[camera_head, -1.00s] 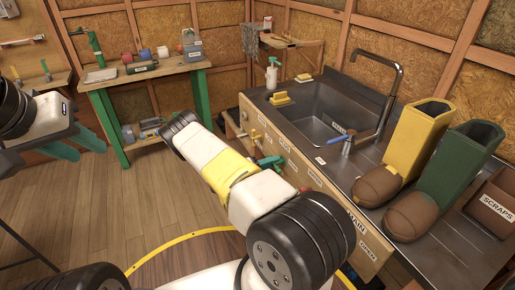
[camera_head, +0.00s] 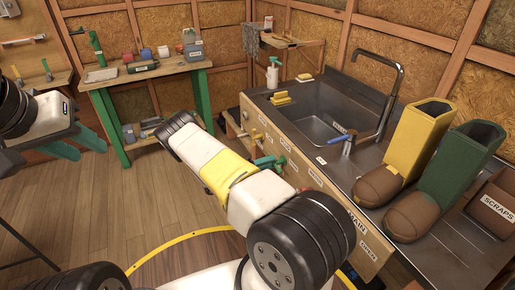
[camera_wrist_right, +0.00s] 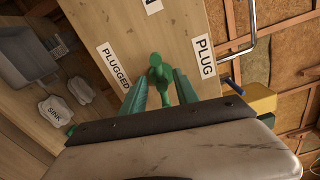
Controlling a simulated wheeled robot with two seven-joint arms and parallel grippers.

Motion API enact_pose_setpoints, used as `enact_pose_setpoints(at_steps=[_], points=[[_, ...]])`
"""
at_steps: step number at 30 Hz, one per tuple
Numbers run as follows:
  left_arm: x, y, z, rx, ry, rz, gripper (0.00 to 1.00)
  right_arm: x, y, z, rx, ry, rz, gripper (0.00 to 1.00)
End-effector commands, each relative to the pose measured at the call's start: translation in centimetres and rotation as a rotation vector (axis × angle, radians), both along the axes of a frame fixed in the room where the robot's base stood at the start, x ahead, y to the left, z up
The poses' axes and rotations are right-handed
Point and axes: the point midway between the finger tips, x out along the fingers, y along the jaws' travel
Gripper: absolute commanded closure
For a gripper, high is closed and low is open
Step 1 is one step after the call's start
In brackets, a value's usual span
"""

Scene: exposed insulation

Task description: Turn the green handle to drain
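The green handle (camera_wrist_right: 157,70) stands out from the wooden front panel in the right wrist view, between labels reading PLUGGED (camera_wrist_right: 114,65) and PLUG (camera_wrist_right: 203,57). My right gripper (camera_wrist_right: 160,88) is open, with one teal finger on each side of the handle's near part. I cannot tell whether either finger touches it. In the head view the right gripper (camera_head: 268,163) is at the sink counter's front panel (camera_head: 305,170), partly behind my arm, and the handle cannot be made out clearly there. My left gripper (camera_head: 76,146) is open and empty at the far left.
The counter holds a steel sink (camera_head: 318,115) with a tap (camera_head: 385,90), a yellow boot (camera_head: 415,140), a green boot (camera_head: 455,165) and a SCRAPS box (camera_head: 492,200). A green-legged workbench (camera_head: 150,78) stands at the back left. The wooden floor between is clear.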

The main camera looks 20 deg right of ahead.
Motion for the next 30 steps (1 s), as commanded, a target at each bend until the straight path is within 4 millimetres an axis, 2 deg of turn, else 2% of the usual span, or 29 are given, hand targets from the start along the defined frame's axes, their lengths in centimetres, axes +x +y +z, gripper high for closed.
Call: enact_pose_setpoints(at_steps=[3,10,26,30], points=[[0.0,0.0,0.0,0.0,0.0,0.0,0.64,-0.1,2.3,0.0,0.0,0.0,0.004,0.64],[0.0,0.0,0.0,0.0,0.0,0.0,0.64,-0.3,5.1,0.0,0.001,0.0,0.002,0.64],[0.0,0.0,0.0,0.0,0.0,0.0,0.64,-0.4,5.6,0.1,0.004,-0.003,-0.002,0.64],[0.0,0.0,0.0,0.0,0.0,0.0,0.64,-0.5,5.4,1.7,0.053,-0.075,-0.052,0.64]])
